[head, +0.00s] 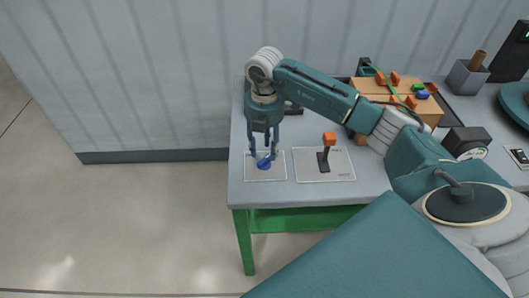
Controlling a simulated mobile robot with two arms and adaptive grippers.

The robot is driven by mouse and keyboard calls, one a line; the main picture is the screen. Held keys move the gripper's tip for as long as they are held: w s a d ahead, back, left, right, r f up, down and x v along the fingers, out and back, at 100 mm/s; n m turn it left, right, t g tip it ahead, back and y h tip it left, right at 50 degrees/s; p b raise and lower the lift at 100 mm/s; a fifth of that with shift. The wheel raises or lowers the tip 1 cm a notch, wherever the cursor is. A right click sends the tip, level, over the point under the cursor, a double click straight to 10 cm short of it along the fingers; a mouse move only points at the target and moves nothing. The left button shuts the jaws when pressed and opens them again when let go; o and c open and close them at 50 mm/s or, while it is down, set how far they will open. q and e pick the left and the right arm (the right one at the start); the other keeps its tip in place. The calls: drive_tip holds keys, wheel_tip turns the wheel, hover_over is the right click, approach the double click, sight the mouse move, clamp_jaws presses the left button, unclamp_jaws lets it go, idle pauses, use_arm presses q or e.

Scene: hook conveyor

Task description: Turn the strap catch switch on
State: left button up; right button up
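A small blue switch part (264,163) sits on a pale square plate (258,174) at the front left corner of the grey table. My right gripper (264,156) points down right over it. Its two fingers are spread, one on each side of the blue part, and I cannot tell whether they touch it. To the right, a dark lever with an orange top (329,139) stands on a second pale plate (341,174). Neither panel's label can be read, so I cannot tell which one is the strap catch switch. My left gripper is not in view.
The grey table (300,196) has green legs. A wooden box (430,107) with orange, green and blue parts stands at the back right. A corrugated wall is behind. The floor at left is clear.

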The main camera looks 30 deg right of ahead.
sight(265, 157)
wheel_tip(265, 157, up, 9)
drive_tip(key=shift+f, duration=0.1)
idle(0.7)
